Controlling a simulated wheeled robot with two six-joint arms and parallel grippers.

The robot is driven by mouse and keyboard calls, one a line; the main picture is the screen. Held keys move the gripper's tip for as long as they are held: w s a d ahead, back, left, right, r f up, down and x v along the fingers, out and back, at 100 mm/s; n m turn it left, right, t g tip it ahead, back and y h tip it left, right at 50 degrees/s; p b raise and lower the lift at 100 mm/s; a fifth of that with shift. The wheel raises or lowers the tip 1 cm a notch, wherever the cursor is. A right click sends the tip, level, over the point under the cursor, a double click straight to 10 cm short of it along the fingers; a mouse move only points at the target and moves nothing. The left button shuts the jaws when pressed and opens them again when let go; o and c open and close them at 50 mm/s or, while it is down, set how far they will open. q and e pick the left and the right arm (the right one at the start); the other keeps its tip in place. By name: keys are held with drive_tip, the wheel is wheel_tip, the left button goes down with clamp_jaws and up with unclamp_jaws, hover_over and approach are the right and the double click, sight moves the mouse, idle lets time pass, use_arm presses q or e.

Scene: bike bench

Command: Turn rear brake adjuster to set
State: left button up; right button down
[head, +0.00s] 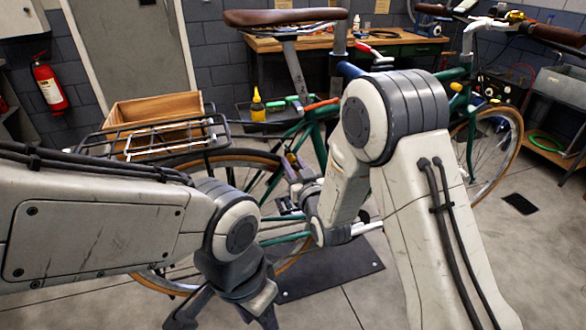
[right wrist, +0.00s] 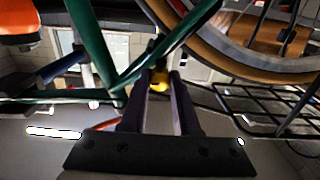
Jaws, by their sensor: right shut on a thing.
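The rear brake adjuster is a small yellow part (right wrist: 159,80) on the green bike (right wrist: 95,45), near the rear wheel (right wrist: 222,55). In the right wrist view it sits between the tips of my right gripper (right wrist: 161,84), which is shut on it. In the head view this gripper (head: 292,168) reaches in beside the rear wheel (head: 225,160), and the adjuster is mostly hidden there. My left gripper (head: 225,312) is low at the bottom of the head view, its fingers spread and empty, apart from the bike.
A black rear rack (head: 150,140) stands over the rear wheel, with a wooden box (head: 155,108) by it. A yellow bottle (head: 257,106) stands behind the bike. A workbench (head: 400,45) is at the back. A dark plate (head: 335,272) lies on the floor.

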drive_tip(key=c, duration=0.6)
unclamp_jaws()
drive_tip(key=shift+c, duration=0.2)
drive_tip(key=p+v, duration=0.7)
drive_tip(key=v, duration=0.3)
drive_tip(key=shift+s+p, duration=0.25)
drive_tip(key=shift+p, duration=0.05)
